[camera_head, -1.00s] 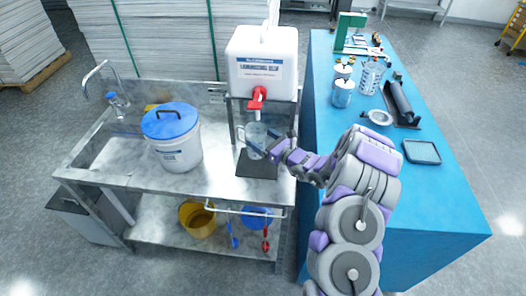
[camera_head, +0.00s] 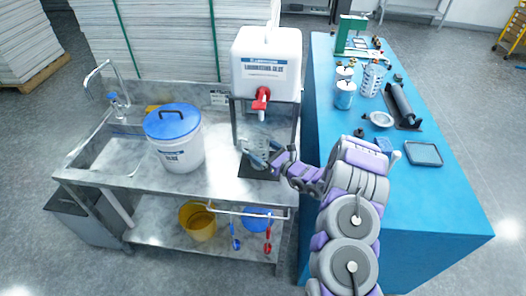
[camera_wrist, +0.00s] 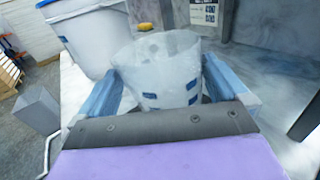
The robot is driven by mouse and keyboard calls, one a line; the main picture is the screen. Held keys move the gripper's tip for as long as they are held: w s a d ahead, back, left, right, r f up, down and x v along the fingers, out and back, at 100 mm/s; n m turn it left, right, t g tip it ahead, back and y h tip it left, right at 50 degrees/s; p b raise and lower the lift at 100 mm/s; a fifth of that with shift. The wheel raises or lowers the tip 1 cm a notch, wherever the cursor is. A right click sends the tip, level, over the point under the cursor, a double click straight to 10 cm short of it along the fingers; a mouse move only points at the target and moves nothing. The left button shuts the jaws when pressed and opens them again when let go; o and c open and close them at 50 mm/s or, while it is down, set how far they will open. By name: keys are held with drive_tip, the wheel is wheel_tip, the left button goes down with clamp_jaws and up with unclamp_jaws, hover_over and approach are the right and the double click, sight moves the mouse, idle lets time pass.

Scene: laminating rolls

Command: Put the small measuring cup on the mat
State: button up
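A translucent measuring cup (camera_wrist: 165,62) with blue marks stands between the fingers of my gripper (camera_wrist: 163,88) in the wrist view, one finger close against each side. In the head view the cup (camera_head: 254,146) is pale and partly hidden by my gripper (camera_head: 263,155). The gripper appears shut on it, though contact is hard to see. The cup is over or on a dark mat (camera_head: 252,173) on the steel counter; I cannot tell whether its base touches. Another clear measuring cup with marks (camera_head: 371,80) stands on the blue table.
A white dispenser (camera_head: 266,70) with a red tap (camera_head: 261,99) stands above and behind the cup. A blue-lidded bucket (camera_head: 178,150) is to the left. The blue table (camera_head: 440,200) holds jars (camera_head: 344,95), a roller (camera_head: 401,102), a white dish (camera_head: 382,119) and a grey tray (camera_head: 423,153).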

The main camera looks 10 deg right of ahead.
drive_tip(key=shift+d, duration=0.45)
drive_tip(key=s+d, duration=0.2)
drive_tip(key=d, duration=0.1)
drive_tip(key=shift+d, duration=0.2)
drive_tip(key=s+a+p+v, duration=0.1)
drive_tip(key=p+v, duration=0.1)
drive_tip(key=v, duration=0.6)
drive_tip(key=s+a+r+n+g+y, duration=0.2)
drive_tip(key=a+r+n+g+y, duration=0.15)
drive_tip(key=a+r, duration=0.25)
drive_tip(key=s+a+r+n+g+y, duration=0.2)
drive_tip(key=s+a+r+n+g, duration=0.1)
drive_tip(key=a+r+n, duration=0.25)
drive_tip(key=s+a+r+n+g, duration=0.7)
drive_tip(key=s+a+g, duration=0.1)
drive_tip(key=s+a, duration=0.25)
drive_tip(key=s+d+r+n+g+h, duration=0.15)
drive_tip(key=s+n+g+h, duration=0.45)
drive_tip(key=s, duration=1.2)
drive_tip(key=s+d+r+n+t+h, duration=0.1)
drive_tip(key=s+d+n+t+h, duration=0.3)
drive_tip(key=s+d+h, duration=0.5)
drive_tip(key=d+n+h, duration=0.1)
drive_tip(key=d+n, duration=0.1)
drive_tip(key=d, duration=0.2)
drive_tip(key=shift+s+r+n, duration=0.4)
